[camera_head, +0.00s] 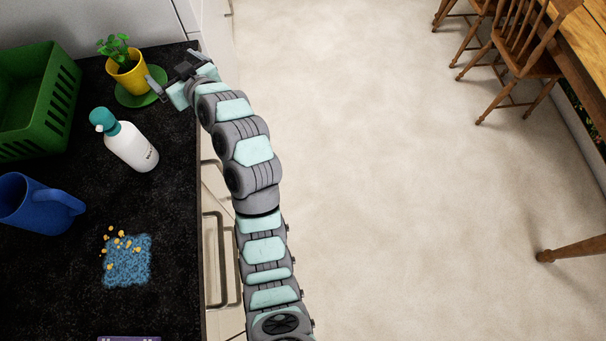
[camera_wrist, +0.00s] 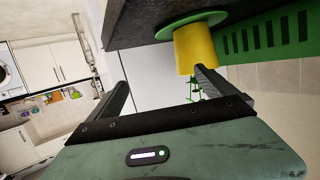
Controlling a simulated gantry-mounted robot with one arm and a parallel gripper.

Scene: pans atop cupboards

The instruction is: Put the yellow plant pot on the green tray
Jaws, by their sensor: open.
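The yellow plant pot (camera_head: 128,78), with a leafy green plant in it, stands on the round green tray (camera_head: 147,99) at the back of the black counter. In the wrist view, turned upside down, the pot (camera_wrist: 194,48) has its base against the tray (camera_wrist: 180,25). My gripper (camera_head: 172,68) is open and empty, just right of the pot at the counter edge. In the wrist view, one finger of my gripper (camera_wrist: 161,77) overlaps the pot's rim and the plant; I cannot tell whether it touches. The pot is not between the fingers.
A green crate (camera_head: 40,95) is left of the pot. A white spray bottle (camera_head: 132,146), a blue jug (camera_head: 35,203) and a blue sponge (camera_head: 128,268) with yellow crumbs are nearer. Cupboards lie below the counter; open floor (camera_head: 380,150) is to the right.

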